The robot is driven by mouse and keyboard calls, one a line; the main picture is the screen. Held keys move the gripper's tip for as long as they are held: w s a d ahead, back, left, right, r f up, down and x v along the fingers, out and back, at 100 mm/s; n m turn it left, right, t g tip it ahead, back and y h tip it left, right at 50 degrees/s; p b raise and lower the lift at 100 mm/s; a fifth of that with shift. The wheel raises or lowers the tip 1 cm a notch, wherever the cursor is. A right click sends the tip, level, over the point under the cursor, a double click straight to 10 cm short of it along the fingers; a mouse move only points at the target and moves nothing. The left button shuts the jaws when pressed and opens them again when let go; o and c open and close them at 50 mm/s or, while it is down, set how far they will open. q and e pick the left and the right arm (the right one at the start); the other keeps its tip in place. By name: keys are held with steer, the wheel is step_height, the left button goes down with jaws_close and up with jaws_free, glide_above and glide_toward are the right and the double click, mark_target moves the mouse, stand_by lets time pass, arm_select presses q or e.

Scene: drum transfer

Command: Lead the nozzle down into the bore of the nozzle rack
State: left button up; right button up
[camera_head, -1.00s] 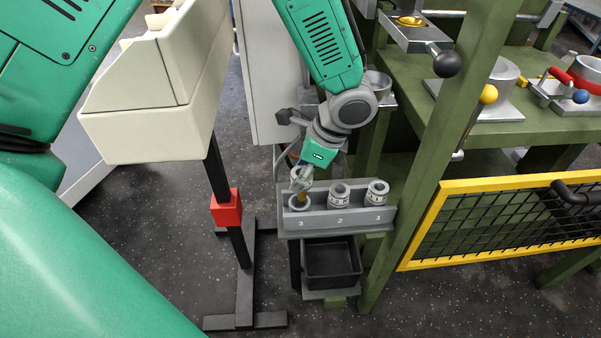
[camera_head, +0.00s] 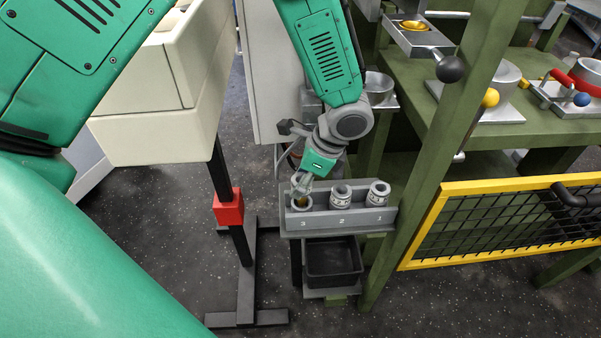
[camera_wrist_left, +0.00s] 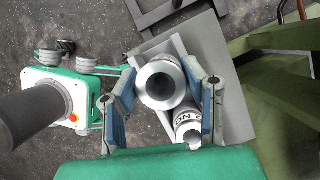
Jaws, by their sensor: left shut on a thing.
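The grey nozzle rack (camera_head: 340,219) carries the numbers 3, 2 and 1 from left to right. My left gripper (camera_head: 300,187) is right above place 3, pointing down, and is shut on the nozzle (camera_head: 299,201). In the left wrist view, a round silver piece with a dark hole (camera_wrist_left: 161,84) lies between the two fingers of my left gripper (camera_wrist_left: 165,90). I cannot tell how deep the nozzle sits.
Silver pieces stand at places 2 (camera_head: 341,196) and 1 (camera_head: 377,194), close beside the gripper. A black bin (camera_head: 333,262) is below the rack. A green post (camera_head: 420,170) and yellow-framed mesh (camera_head: 510,222) stand right; a black stand with a red block (camera_head: 228,209) stands left.

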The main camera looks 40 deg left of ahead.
arm_select(q)
steer(key=shift+w+f, duration=0.1)
steer(key=shift+f, duration=0.7)
steer(key=shift+f, duration=0.15)
steer(key=shift+f+b, duration=1.05)
steer(key=shift+b, duration=0.25)
steer(key=o, duration=1.3)
steer(key=shift+d, duration=0.1)
